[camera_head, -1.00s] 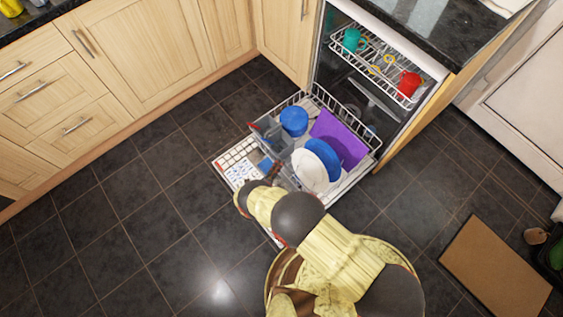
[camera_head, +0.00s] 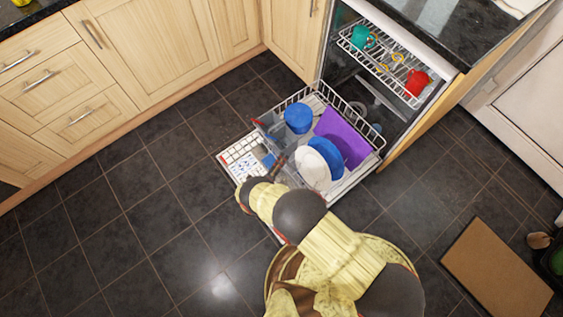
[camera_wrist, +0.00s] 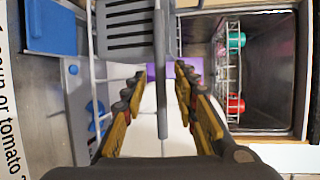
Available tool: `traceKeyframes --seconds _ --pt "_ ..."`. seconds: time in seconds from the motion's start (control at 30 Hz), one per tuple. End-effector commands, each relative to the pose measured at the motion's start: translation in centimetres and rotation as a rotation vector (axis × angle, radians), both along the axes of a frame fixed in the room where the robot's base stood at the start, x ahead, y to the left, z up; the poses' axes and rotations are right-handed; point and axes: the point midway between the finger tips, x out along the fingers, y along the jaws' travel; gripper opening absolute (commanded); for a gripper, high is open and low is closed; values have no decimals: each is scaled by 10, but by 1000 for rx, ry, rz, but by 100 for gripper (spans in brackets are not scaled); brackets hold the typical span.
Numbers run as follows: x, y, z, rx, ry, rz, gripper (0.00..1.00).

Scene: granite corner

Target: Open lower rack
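The lower rack (camera_head: 343,95) of the dishwasher is pulled out over the lowered door (camera_head: 237,158). It holds a blue bowl (camera_head: 298,117), a purple board (camera_head: 345,137), a blue plate (camera_head: 328,157), a white plate (camera_head: 312,169) and a grey cutlery basket. My gripper (camera_head: 274,168) is low at the rack's front, partly hidden by my arm. In the wrist view my gripper (camera_wrist: 160,78) is open, its fingers on either side of a thin grey upright bar (camera_wrist: 162,100). I cannot tell whether they touch it. A grey slotted utensil (camera_wrist: 128,28) is close by.
The upper rack (camera_head: 372,57) holds a green cup (camera_head: 360,36) and a red cup (camera_head: 417,82). Wooden cabinets (camera_head: 150,50) stand to the left. The dark tiled floor (camera_head: 130,220) is clear at left. A brown mat (camera_head: 497,265) lies at right.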

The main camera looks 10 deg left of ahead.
Motion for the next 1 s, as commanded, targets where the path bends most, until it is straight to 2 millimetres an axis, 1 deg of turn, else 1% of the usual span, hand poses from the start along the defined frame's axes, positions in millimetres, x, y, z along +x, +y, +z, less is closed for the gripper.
traceKeyframes --seconds 0.17,0.27,0.37,0.7,0.83,1.0 --pt "-1 1 0 0 0 1 29" --pt "-6 3 2 0 0 2 29" --pt "-19 7 4 1 0 4 29" --pt "-84 25 16 0 0 5 29" --pt "-101 29 19 0 0 3 29" --pt "-113 30 21 0 0 0 29"
